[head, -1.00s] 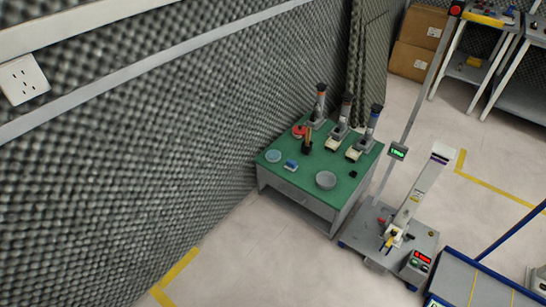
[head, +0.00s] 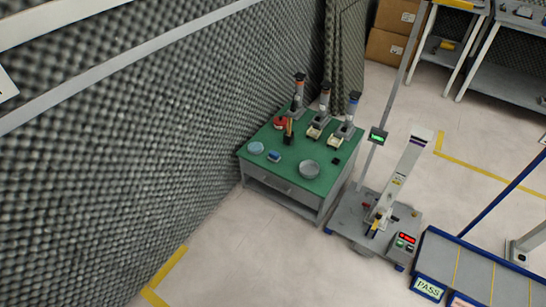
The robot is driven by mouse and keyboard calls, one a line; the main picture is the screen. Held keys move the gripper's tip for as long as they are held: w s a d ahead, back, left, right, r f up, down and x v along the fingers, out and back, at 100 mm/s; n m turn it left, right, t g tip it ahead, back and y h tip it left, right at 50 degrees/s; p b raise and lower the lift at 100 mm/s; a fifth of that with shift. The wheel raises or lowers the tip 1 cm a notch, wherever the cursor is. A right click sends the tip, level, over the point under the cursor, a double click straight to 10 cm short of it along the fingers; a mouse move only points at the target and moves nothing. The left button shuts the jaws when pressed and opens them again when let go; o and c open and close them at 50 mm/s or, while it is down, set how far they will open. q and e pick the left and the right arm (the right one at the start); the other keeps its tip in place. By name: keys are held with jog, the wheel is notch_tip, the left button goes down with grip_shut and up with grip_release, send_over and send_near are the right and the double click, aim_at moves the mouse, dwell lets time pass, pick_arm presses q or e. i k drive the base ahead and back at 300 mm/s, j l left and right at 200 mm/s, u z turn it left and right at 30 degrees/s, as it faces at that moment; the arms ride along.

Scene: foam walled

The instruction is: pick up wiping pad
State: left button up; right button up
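A green-topped table (head: 285,175) stands against the foam wall, well ahead of me. On its near left part lie a flat light-blue round item (head: 255,148) and a small blue block-like item (head: 273,156). Either may be the wiping pad; they are too small to tell which. Neither of my grippers is in view, and nothing touches these two items.
A grey bowl (head: 309,169), a red item (head: 280,122) and several upright devices share the tabletop. Right of the table stands a grey test machine (head: 383,225). Cardboard boxes (head: 392,48) are stacked behind. Open floor (head: 240,250) lies in front of the table.

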aim_at(274, 156)
jog(key=i+j, duration=0.15)
jog(key=i, duration=0.2)
jog(key=i+j, duration=0.1)
jog(key=i, duration=0.3)
jog(key=i+j+z, duration=0.1)
jog(key=i, duration=0.25)
